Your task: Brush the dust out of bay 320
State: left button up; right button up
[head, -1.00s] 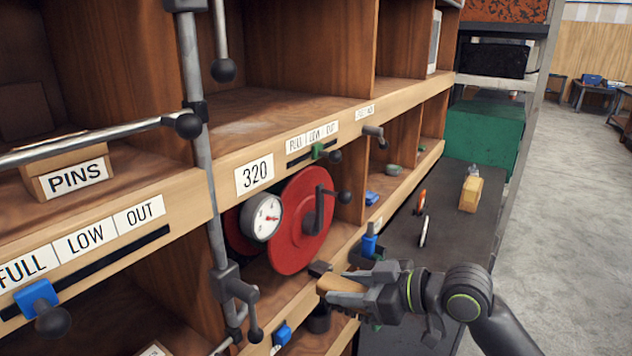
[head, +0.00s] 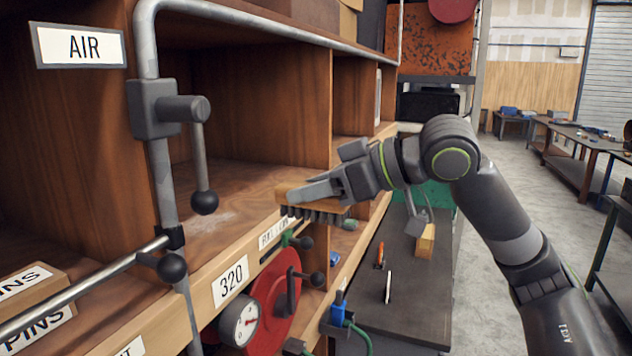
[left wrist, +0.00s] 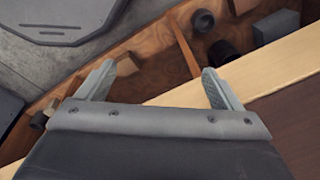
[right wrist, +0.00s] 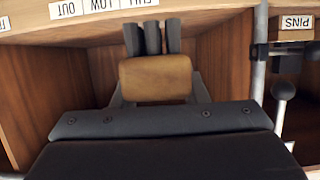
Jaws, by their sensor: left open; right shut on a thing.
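Bay 320 is the open wooden compartment above the 320 label (head: 230,281) in the head view. A pale patch of dust (head: 205,222) lies on its floor near the front edge. My right gripper (head: 308,190) is shut on a brush (head: 290,187) with a wooden body and dark bristles. It holds the brush at the bay's front right, bristles down, above the front ledge. The brush's wooden end also shows between the fingers in the right wrist view (right wrist: 155,78). My left gripper (left wrist: 160,82) is open and empty in the left wrist view; it is outside the head view.
A grey upright pipe (head: 160,190) with a clamp and black-knobbed levers (head: 204,202) stands at the bay's left front. A red wheel (head: 275,310) and gauge (head: 238,321) sit below. A dark bench top (head: 385,300) with small items lies to the right.

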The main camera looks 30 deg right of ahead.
jog(key=r+x, duration=0.1)
jog(key=x, duration=0.6)
jog(key=r+x, duration=0.1)
jog(key=x, duration=0.6)
jog(key=w+a+r+p+x, duration=0.1)
jog(key=r+x, duration=0.1)
jog(key=x, duration=0.5)
jog(key=shift+f, duration=0.55)
dwell(0.5)
jog(key=shift+a, duration=0.1)
